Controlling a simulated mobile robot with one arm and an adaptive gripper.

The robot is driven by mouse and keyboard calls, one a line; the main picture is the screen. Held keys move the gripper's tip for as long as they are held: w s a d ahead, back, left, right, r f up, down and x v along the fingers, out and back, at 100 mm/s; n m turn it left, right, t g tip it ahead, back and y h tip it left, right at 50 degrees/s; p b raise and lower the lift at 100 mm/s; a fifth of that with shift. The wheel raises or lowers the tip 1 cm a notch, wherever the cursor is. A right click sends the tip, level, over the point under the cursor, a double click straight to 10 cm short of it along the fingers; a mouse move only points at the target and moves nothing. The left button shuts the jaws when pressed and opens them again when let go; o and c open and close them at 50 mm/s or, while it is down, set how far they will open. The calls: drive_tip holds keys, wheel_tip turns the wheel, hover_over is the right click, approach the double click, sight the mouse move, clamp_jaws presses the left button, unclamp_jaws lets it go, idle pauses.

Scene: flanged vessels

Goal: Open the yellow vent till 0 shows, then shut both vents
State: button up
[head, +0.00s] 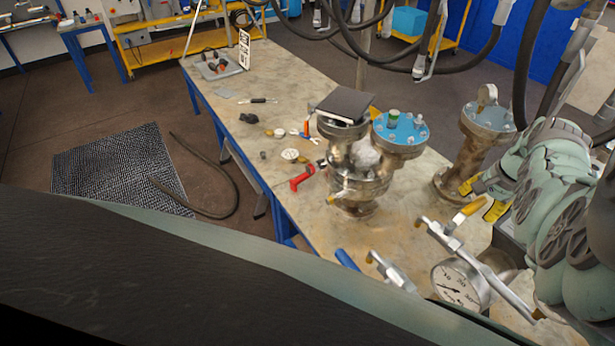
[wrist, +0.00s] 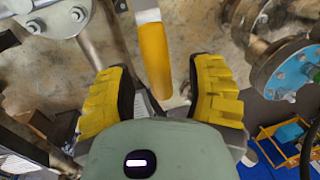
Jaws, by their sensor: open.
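The yellow vent handle (head: 470,207) sits on the metal pipework by the round gauge (head: 460,285) at the lower right of the head view. In the wrist view the yellow handle (wrist: 154,60) points between my two yellow finger pads. My gripper (head: 481,198) is open, with a pad on either side of the handle and a visible gap to each; it also shows in the wrist view (wrist: 162,80). A blue handle (head: 346,259) lies to the left, beside a metal valve fitting (head: 390,271). The gauge has a white dial; its needle reading is too small to tell.
A flanged vessel (head: 362,185) with a blue-topped flange (head: 400,130) and a dark plate (head: 344,104) stands mid-table. Another flanged pipe (head: 470,150) stands near my arm. A red tool (head: 302,177) and small parts lie on the table (head: 240,130) to the left.

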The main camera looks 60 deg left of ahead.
drive_tip(key=shift+s+a+f, duration=0.1)
drive_tip(key=shift+s+f, duration=0.05)
drive_tip(key=shift+f, duration=0.15)
clamp_jaws()
idle(0.5)
